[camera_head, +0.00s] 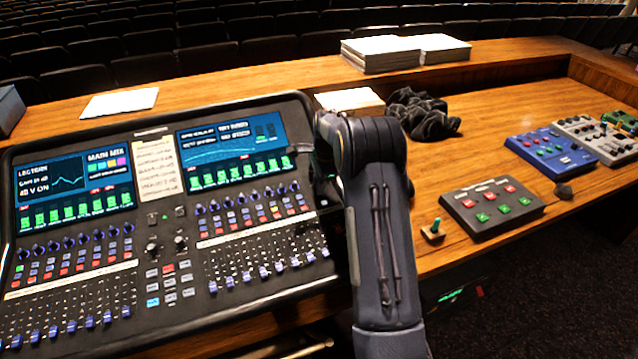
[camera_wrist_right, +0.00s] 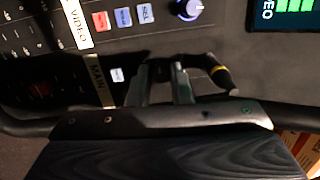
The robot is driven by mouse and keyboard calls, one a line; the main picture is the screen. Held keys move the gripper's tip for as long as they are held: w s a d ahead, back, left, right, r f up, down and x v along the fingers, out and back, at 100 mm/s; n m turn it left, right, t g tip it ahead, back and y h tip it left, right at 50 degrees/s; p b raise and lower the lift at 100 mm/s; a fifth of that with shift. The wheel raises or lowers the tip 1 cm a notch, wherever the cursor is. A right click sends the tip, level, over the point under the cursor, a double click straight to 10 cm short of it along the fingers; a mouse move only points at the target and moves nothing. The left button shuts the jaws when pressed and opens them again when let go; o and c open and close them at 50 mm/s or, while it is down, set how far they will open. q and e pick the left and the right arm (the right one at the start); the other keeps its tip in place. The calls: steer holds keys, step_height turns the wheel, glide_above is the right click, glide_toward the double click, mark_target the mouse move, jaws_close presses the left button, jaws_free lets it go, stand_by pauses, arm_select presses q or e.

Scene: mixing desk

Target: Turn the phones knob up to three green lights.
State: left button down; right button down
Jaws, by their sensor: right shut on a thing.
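The mixing desk (camera_head: 185,262) fills the left half of the head view, with two lit screens, rows of knobs and faders. My right arm reaches in to the desk's right edge and hides its gripper there. In the right wrist view my right gripper (camera_wrist_right: 162,78) is at the desk's panel, its two fingers shut on a small dark knob (camera_wrist_right: 160,68). No phones label can be read, so I cannot confirm it by name. No phones lights can be made out. My left gripper is not in view.
A grey button box (camera_head: 490,209), a blue box (camera_head: 550,149) and a small wooden block with a green peg (camera_head: 433,231) are on the right of the table. Black cloth (camera_head: 425,113) and paper stacks (camera_head: 400,52) lie behind. A blue-white knob (camera_wrist_right: 188,8) is near the fingers.

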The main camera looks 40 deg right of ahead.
steer(key=c, duration=1.3)
jaws_free()
step_height(320, 180, up, 8)
steer(key=s+b, duration=0.1)
steer(key=shift+s+d+f, duration=0.15)
steer(key=shift+s, duration=0.05)
steer(key=s+a+r+n+t+y, duration=0.1)
steer(key=s+a+r+n, duration=0.4)
steer(key=s+a, duration=0.3)
steer(key=s+a+r+n+t+y, duration=0.2)
steer(key=s+a+r+n, duration=0.25)
steer(key=s+a, duration=0.35)
steer(key=s+a+f+n, duration=0.3)
steer(key=s+a+n, duration=0.2)
steer(key=s, duration=0.2)
steer(key=s+a+f+n, duration=0.3)
steer(key=s+a+n, duration=0.3)
steer(key=s, duration=0.2)
steer(key=shift+s+a+t, duration=0.25)
steer(key=shift+s+t, duration=0.05)
